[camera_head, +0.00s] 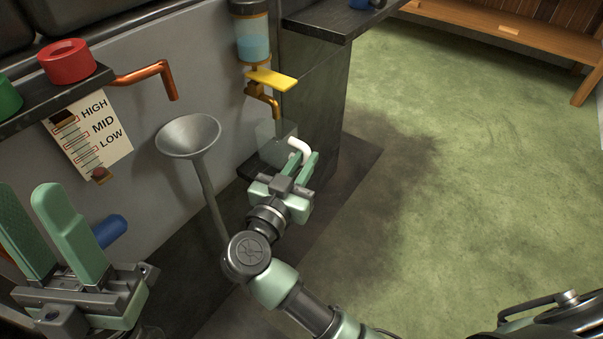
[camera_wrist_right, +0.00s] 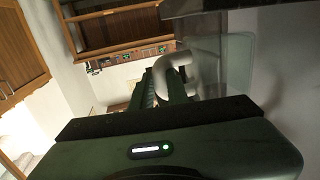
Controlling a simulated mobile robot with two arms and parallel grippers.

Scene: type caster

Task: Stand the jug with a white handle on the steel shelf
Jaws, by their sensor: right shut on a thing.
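The clear jug (camera_head: 272,138) with a white handle (camera_head: 301,147) is below the brass tap (camera_head: 262,95), near a small dark ledge (camera_head: 246,171). I cannot tell whether its base touches the ledge. My right gripper (camera_head: 302,162) is shut on the white handle. In the right wrist view the handle (camera_wrist_right: 172,68) sits at the fingers and the jug's clear wall (camera_wrist_right: 236,62) is to its right. My left gripper (camera_head: 50,225) is open and empty at the lower left. I cannot tell which surface is the steel shelf.
A grey funnel (camera_head: 188,135) on a stem stands left of the jug. A copper pipe (camera_head: 150,75), red ring (camera_head: 67,61) and level chart (camera_head: 92,137) are further left. A dark counter (camera_head: 335,20) is behind right. Green floor (camera_head: 470,160) is open at right.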

